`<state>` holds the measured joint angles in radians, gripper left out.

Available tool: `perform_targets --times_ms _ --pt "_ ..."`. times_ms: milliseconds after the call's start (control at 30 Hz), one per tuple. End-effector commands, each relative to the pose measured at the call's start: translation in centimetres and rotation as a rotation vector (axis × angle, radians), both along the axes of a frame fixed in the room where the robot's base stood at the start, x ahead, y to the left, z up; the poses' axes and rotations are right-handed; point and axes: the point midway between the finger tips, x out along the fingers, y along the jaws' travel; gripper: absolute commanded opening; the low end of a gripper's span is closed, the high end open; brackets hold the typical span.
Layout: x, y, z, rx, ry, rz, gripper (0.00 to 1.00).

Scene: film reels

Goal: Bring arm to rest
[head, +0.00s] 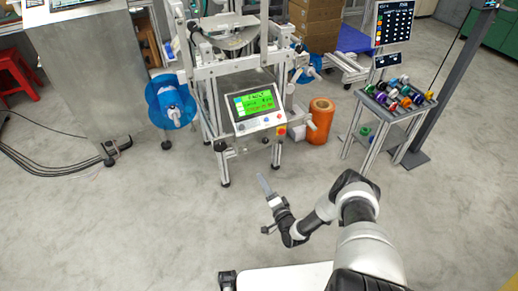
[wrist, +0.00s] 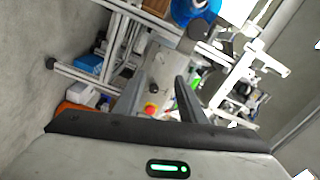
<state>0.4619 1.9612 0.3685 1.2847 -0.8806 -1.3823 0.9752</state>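My arm (head: 357,205) reaches forward from the lower right of the head view, bent at the elbow. My gripper (head: 264,185) is over the bare floor, in front of the machine with the green screen (head: 256,104). In the wrist view the two dark fingers of my gripper (wrist: 165,80) stand apart with a clear gap between them. Nothing shows between them, so it is open and empty. The machine shows beyond the fingers, apart from them.
A blue reel (head: 170,101) hangs at the machine's left. An orange roll (head: 320,120) stands on the floor at its right. A small table (head: 383,123) with several coloured spools is at the right. Red stool (head: 14,75) at far left. The concrete floor (head: 130,215) at left front is clear.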

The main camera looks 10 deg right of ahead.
Motion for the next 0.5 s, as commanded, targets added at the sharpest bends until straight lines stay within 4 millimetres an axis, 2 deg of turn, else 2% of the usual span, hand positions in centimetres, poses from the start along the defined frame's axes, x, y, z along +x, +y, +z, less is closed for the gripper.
perform_targets --times_ms 167,267,367,500 --pt "0.3 -0.1 0.2 -0.008 0.000 0.002 0.37" --pt "1.8 -0.3 1.5 -0.054 0.010 0.018 0.37" --pt "4.7 -0.7 4.2 -0.157 0.033 0.052 0.37" --pt "8.9 -1.4 9.7 -0.363 0.089 0.109 0.37"
